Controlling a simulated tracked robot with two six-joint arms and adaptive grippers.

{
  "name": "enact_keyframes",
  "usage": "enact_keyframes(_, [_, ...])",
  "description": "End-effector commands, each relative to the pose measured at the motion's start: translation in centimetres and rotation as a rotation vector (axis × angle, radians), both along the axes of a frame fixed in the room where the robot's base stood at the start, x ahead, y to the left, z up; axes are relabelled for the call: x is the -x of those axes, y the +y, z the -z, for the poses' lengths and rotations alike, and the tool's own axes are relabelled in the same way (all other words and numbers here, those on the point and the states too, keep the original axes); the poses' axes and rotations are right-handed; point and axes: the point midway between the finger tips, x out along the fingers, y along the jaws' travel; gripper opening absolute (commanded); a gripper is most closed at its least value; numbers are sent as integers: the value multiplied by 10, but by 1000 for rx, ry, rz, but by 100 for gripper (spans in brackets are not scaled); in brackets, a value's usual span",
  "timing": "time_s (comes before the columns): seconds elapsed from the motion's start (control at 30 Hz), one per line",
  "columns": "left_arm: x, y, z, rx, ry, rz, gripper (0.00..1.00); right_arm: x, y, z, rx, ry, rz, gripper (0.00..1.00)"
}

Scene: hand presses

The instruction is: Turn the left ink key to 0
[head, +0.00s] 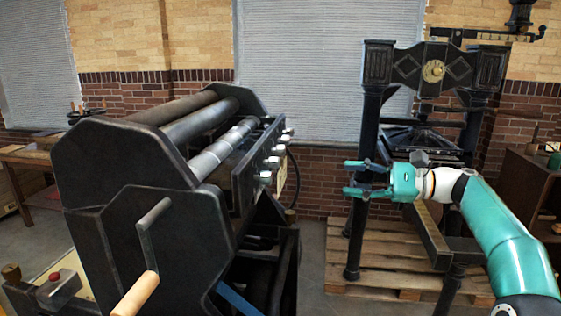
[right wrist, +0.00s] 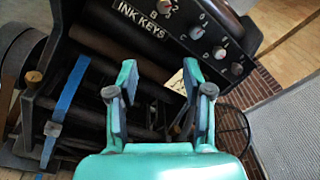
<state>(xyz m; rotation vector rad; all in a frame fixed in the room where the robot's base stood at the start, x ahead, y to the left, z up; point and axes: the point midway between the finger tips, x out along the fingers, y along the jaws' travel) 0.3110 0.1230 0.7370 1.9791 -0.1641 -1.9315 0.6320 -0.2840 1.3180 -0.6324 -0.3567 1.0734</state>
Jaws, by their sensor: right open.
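The ink keys are several small pale knobs in a row on the dark side panel of the roller press. In the head view they run along the press's right side, the nearest key (head: 265,175) lowest. In the right wrist view the white INK KEYS label (right wrist: 142,20) is tilted, and keys (right wrist: 197,32) run down to the right beyond it. Their dial settings are too small to read. My right gripper (head: 347,178) is open and empty, right of the keys and apart from them. Its two fingers (right wrist: 160,78) also show in the right wrist view. My left gripper is out of view.
The black press (head: 130,160) has a wooden-handled crank (head: 137,293) in front. A second dark press (head: 375,100) stands on a wooden pallet (head: 340,262) behind my right arm. Open space lies between the two presses. A blue strap (right wrist: 62,108) crosses the lower press frame.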

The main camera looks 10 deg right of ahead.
Motion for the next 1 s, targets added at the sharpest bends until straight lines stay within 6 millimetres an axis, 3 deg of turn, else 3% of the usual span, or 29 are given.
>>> enact_keyframes(0.1, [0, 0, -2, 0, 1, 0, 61, 13, -2, -24, -15, -32, -25, 50])
enact_keyframes(0.27, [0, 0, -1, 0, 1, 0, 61, 11, 8, -26, -18, -35, -28, 50])
enact_keyframes(0.8, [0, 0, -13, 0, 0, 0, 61, -35, 105, -27, -15, -35, -23, 50])
enact_keyframes(1.0, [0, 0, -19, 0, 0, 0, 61, -48, 132, -26, -15, -35, -22, 50])
